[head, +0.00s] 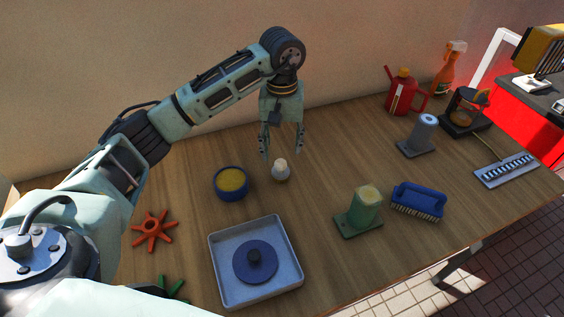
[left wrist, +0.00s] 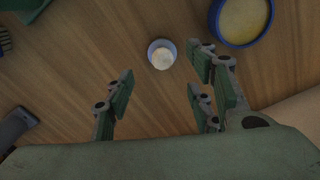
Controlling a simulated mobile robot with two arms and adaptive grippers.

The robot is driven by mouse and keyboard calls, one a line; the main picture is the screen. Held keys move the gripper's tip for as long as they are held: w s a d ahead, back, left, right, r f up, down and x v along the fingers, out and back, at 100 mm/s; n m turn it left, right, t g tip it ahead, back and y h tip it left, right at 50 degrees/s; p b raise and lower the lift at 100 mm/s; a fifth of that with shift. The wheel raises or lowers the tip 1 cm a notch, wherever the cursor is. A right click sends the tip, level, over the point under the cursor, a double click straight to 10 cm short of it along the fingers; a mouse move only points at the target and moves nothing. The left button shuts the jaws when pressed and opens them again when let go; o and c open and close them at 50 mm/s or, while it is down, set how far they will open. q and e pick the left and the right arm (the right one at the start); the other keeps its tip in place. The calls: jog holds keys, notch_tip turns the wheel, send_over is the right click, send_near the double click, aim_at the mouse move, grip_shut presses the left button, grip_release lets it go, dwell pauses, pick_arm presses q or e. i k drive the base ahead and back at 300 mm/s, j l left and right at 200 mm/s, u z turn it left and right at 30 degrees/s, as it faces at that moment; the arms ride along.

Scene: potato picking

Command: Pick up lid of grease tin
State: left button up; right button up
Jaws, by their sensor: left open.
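The open grease tin (head: 231,181) is a round blue tin with yellow content, standing on the wooden table. It also shows at the top right of the left wrist view (left wrist: 240,42). My left gripper (head: 282,151) points down, open and empty, above the table behind a small white-topped item (head: 281,168). Its fingers also show in the left wrist view (left wrist: 159,90), with the small item (left wrist: 161,55) just beyond them. The lid is outside the wrist view.
An orange star-shaped knob (head: 153,231) lies left of the tray. A green block-like item (head: 363,208) and a blue brush (head: 418,201) stand to the right. A red can (head: 403,93) and a spray bottle (head: 449,68) are at the back right. The middle of the table is mostly clear.

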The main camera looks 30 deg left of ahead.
aim_at(255, 262)
jog(key=u, duration=1.3)
